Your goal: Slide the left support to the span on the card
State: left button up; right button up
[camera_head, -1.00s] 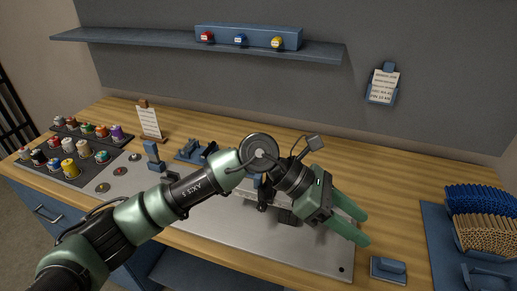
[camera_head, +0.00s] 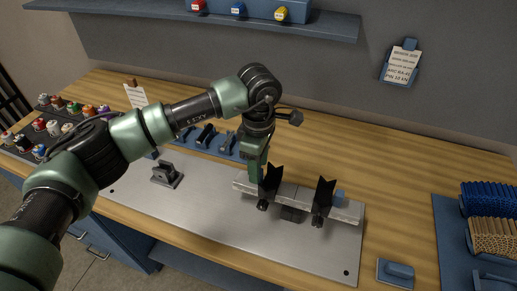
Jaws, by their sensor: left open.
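The left support (camera_head: 269,184), a black V-topped block with a knob in front, sits on a grey rail (camera_head: 297,197). A second black V-topped support (camera_head: 323,198) stands on the rail to its right. My left gripper (camera_head: 255,174) points down just left of and behind the left support, its green fingers close to it. They appear open, but one finger largely hides the other, and I cannot tell if they touch the support. The card (camera_head: 405,60) hangs in a blue wall holder; its small text is hard to read. My right gripper is out of view.
The rail stands on a grey metal plate (camera_head: 210,205). A small dark bracket (camera_head: 167,175) stands on the plate's left part. Blue holders (camera_head: 205,137) lie behind my arm. The plate's front is clear.

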aim_at(266, 182)
pick_arm(q)
jog(key=shift+w+f, duration=0.1)
jog(key=shift+f, duration=1.2)
grip_shut()
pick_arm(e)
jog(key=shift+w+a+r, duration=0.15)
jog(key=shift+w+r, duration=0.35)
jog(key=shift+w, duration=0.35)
pick_arm(q)
jog(key=shift+s+d, duration=0.15)
jog(key=shift+d, duration=0.4)
jog(key=shift+s+d, duration=0.15)
jog(key=shift+d, duration=0.35)
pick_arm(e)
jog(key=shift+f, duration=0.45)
pick_arm(q)
grip_release()
jog(key=shift+r, duration=0.1)
